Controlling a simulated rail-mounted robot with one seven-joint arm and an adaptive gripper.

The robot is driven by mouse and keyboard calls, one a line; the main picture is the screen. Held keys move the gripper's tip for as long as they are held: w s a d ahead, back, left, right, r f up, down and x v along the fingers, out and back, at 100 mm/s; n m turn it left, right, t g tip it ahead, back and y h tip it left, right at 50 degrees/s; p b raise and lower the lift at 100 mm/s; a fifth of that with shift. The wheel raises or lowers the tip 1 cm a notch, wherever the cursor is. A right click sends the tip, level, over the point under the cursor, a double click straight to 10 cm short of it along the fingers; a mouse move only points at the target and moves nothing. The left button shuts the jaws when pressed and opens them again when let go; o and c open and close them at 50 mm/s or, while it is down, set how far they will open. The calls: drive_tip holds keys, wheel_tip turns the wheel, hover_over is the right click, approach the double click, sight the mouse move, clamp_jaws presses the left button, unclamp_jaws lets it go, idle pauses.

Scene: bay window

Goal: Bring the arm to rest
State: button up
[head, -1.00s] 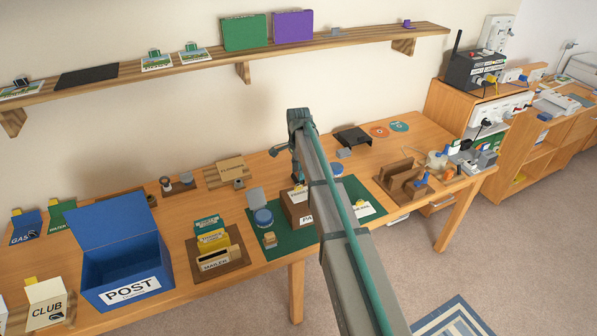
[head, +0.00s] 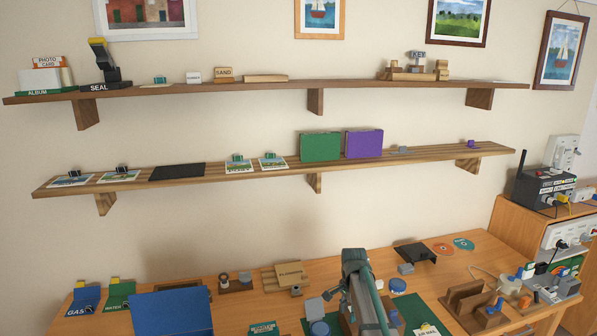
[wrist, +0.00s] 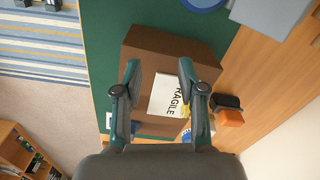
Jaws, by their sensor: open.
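My gripper (wrist: 160,85) is open in the wrist view, its two fingers apart with nothing between them touching. It hangs above a brown box (wrist: 150,42) that bears a white FRAGILE label (wrist: 167,95). The box lies on a green mat (wrist: 100,50). In the head view my arm (head: 362,290) rises at the bottom middle over the desk and hides most of the box; the gripper itself is hidden there.
A blue POST box (head: 172,312) stands at the lower left. Two wall shelves (head: 225,178) (head: 350,85) carry albums, cards and boxes. A wooden rack (head: 475,300) and cabled devices stand to the right. The wall between shelves and desk is clear.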

drive_tip(key=s+f+n, duration=0.2)
drive_tip(key=s, duration=0.2)
drive_tip(key=s+f+n, duration=0.1)
drive_tip(key=s+f, duration=0.2)
drive_tip(key=s, duration=0.2)
drive_tip(key=s+f+n, duration=0.2)
drive_tip(key=s, duration=0.2)
drive_tip(key=shift+s+a+f+n, duration=0.1)
drive_tip(key=shift+s+f+n, duration=0.15)
drive_tip(key=shift+n, duration=0.05)
drive_tip(key=s+f+n+g+b, duration=0.1)
drive_tip(key=s+f+n+g, duration=0.1)
drive_tip(key=s+f, duration=0.6)
drive_tip(key=s+f+n+g, duration=0.2)
drive_tip(key=s+f, duration=0.7)
drive_tip(key=s, duration=1.2)
drive_tip(key=s+f+n+g+b, duration=0.1)
drive_tip(key=s+f+n+g, duration=0.1)
drive_tip(key=s+f, duration=0.7)
drive_tip(key=s, duration=0.5)
drive_tip(key=shift+s+n+g+b, duration=0.15)
drive_tip(key=shift+n+g+b, duration=0.15)
drive_tip(key=shift+n+g, duration=0.1)
